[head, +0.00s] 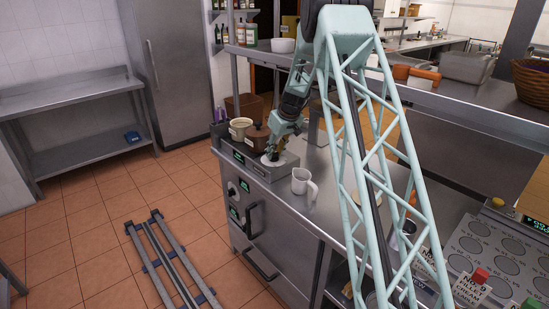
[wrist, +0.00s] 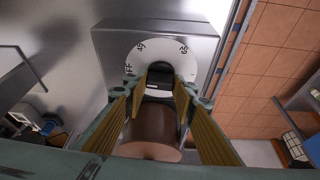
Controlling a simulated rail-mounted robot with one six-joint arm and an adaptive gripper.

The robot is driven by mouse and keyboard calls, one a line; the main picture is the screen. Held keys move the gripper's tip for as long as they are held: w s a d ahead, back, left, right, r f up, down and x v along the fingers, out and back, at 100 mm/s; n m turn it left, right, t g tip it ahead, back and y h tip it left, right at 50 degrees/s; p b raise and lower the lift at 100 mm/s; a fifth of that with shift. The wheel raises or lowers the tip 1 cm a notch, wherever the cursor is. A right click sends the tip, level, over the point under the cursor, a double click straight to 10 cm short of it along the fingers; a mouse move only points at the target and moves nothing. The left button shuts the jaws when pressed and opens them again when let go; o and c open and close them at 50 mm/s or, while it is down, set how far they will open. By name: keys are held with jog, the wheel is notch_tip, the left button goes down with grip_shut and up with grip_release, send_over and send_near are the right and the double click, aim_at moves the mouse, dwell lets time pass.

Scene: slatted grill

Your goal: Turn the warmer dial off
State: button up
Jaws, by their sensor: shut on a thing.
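The warmer (head: 248,163) is a low steel box on the counter, with a small green display on its front. The disc's edge also shows in the head view (head: 283,161). My gripper (wrist: 160,76) points down onto the dial, with its fingers on either side of the knob, shut on it. In the head view my gripper (head: 272,154) covers the knob. The fingers hide part of the dial.
A brown pot (head: 256,138) stands close to my gripper and shows between the fingers in the wrist view (wrist: 150,132). A cream cup (head: 239,129) stands beside it. A white pitcher (head: 303,184) stands on the counter to the right. Floor rails (head: 172,258) lie at left.

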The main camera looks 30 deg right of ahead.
jog(key=shift+n+b, duration=0.5)
jog(key=shift+b, duration=0.6)
jog(key=o, duration=0.9)
jog(key=shift+r, duration=0.1)
jog(key=shift+v, duration=1.05)
jog(key=s+d, duration=0.1)
jog(key=s, duration=0.3)
jog(key=s+d, duration=0.1)
jog(key=s, duration=0.3)
jog(key=s+d, duration=0.1)
jog(key=s, duration=0.3)
jog(key=shift+d+r, duration=0.2)
jog(key=shift+r, duration=0.15)
